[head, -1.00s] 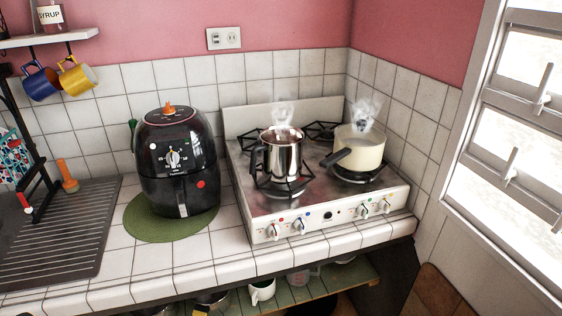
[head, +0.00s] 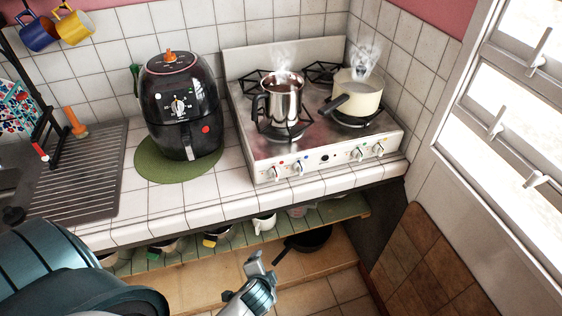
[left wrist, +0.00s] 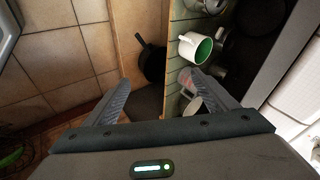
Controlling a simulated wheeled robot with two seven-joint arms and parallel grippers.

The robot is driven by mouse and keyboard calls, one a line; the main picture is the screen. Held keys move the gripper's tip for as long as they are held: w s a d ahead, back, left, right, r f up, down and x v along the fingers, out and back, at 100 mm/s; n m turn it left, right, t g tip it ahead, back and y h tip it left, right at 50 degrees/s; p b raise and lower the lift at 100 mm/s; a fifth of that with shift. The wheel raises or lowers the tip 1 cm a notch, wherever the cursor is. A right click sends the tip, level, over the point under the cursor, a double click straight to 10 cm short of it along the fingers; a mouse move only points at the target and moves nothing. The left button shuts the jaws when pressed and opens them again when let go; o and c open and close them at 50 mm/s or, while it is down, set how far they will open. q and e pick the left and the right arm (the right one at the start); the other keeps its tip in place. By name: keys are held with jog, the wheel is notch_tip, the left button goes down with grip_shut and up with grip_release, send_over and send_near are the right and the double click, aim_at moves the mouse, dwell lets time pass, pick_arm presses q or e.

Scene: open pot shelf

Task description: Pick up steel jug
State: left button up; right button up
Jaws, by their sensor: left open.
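The steel jug (head: 287,104) stands upright on the front left burner of the stove (head: 262,153) in the head view. Its black handle points left, dark liquid shows inside, and steam rises above it. My left gripper (head: 263,272) is low in front of the counter, well below the jug and apart from it. In the left wrist view its two fingers (left wrist: 162,92) are spread with nothing held between them. The jug does not show in the left wrist view. My right gripper is not in view.
A cream pan (head: 361,101) steams right of the jug, its dark handle pointing towards it. A black air fryer (head: 183,115) stands to the left. Below the counter edge, a green shelf (head: 344,211) holds a white mug (left wrist: 193,48); a black pan (head: 309,239) is lower down.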

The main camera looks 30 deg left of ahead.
pick_arm(q)
jog(key=w+a+r+m+t+y+p, duration=0.1)
jog(key=w+r, duration=0.3)
jog(key=r, duration=0.9)
jog(key=w+a+r+m+t+y+p, duration=0.1)
jog(key=w+a+r+m+t+y, duration=0.2)
jog(key=r, duration=1)
jog(key=w+a+r+m+t+y+p, duration=0.1)
jog(key=w+r+m+t+y, duration=0.1)
jog(key=r, duration=1.2)
jog(key=w+t+y, duration=0.1)
jog(key=w+y, duration=0.1)
jog(key=w, duration=0.1)
jog(key=shift+w+a, duration=0.3)
jog(key=shift+a, duration=0.1)
